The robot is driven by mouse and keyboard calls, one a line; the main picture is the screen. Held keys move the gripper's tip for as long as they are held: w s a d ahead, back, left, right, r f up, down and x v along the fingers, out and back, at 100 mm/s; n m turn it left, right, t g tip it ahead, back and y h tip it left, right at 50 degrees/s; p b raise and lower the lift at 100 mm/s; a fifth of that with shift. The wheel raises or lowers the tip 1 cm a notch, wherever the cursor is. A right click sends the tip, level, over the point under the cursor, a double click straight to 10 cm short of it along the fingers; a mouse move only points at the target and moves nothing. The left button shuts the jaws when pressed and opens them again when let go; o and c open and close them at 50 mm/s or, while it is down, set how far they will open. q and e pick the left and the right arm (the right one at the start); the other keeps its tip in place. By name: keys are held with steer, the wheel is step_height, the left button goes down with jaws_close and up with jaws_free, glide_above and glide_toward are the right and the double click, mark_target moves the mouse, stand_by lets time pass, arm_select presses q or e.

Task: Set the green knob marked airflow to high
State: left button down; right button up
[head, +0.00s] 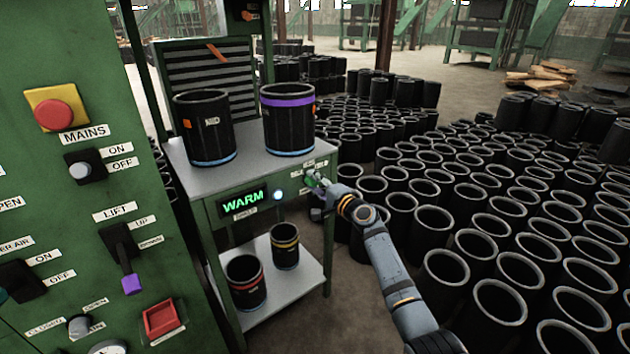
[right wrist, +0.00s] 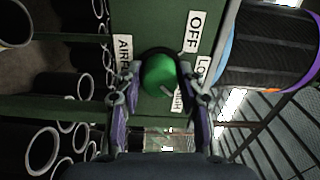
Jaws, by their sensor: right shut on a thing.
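The green airflow knob (right wrist: 158,72) is on the green front panel of the cart, and a little of it shows in the head view (head: 311,179). My right gripper (head: 316,183) is shut on the knob, with one finger on each side in the right wrist view (right wrist: 159,84). Around the knob are the labels OFF (right wrist: 194,32), one starting LO (right wrist: 203,70), a partly hidden HIGH (right wrist: 177,103) and a partly covered airflow label (right wrist: 124,58). A short pale mark on the knob faces roughly toward HIGH; its exact setting is hard to tell. My left gripper is out of view.
The cart top (head: 248,168) bears two black sleeves, one with a purple band (head: 288,122). A display (head: 243,201) reads WARM. Two sleeves stand on the lower shelf. A green control panel (head: 60,190) fills the left. Many black sleeves crowd the floor at right.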

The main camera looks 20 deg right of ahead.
steer(key=shift+m, duration=0.4)
steer(key=o, duration=1.2)
steer(key=shift+c, duration=0.2)
steer(key=v, duration=1.2)
